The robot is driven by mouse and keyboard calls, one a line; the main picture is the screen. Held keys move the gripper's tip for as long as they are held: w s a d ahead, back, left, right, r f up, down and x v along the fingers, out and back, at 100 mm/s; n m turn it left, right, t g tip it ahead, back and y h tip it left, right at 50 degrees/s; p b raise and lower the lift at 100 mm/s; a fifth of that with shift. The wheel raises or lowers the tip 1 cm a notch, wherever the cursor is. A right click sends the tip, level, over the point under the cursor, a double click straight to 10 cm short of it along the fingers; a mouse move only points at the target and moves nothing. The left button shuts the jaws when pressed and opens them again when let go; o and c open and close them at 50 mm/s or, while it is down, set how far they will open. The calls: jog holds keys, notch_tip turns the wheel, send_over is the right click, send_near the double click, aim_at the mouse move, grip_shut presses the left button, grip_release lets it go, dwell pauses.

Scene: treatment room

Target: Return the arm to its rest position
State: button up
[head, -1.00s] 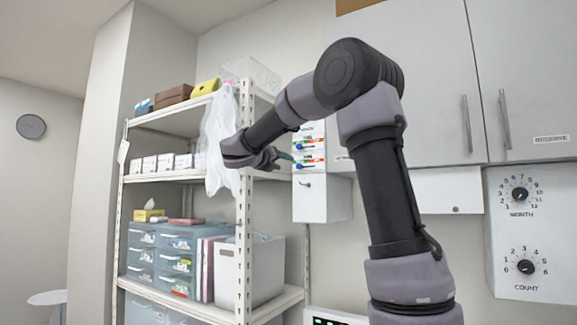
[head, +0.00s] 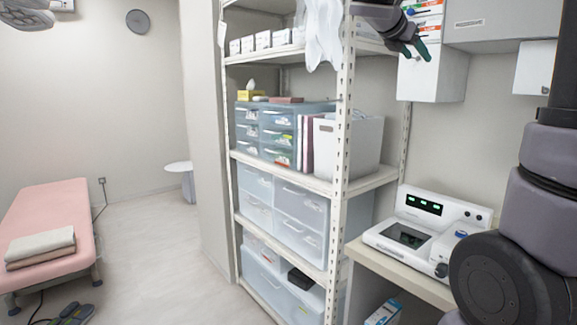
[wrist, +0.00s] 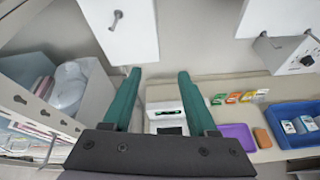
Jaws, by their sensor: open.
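My gripper (head: 416,46) shows at the top of the head view, in front of the upper right of the shelf unit and beside the white wall box. In the wrist view its two green fingers (wrist: 158,88) stand apart with nothing between them. My arm is bent, with its lower links at the right of the head view. The upper part of the arm is cut off by the picture's edge.
A metal shelf unit (head: 342,205) with bins stands close to my gripper. A white wall box (head: 436,75) hangs beside it. A white device (head: 425,232) sits on a counter below. In the wrist view, a blue tray (wrist: 291,112) and a purple tray (wrist: 236,137) lie there. Open floor (head: 165,240) is at left.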

jog(key=s+a+f+m+y, duration=0.3)
jog(key=s+f+m+y, duration=0.1)
jog(key=s+m, duration=0.4)
jog(key=s+a+f+m+y, duration=0.4)
jog(key=s+f+m, duration=0.3)
jog(key=m, duration=0.3)
jog(key=s+a+f+m+g+y, duration=0.1)
jog(key=s+a+f+m+y, duration=0.2)
jog(key=s+m, duration=0.6)
jog(key=shift+s+a+f+m+y, duration=0.25)
jog(key=shift+f+y, duration=0.55)
jog(key=shift+f, duration=0.55)
jog(key=shift+w, duration=0.1)
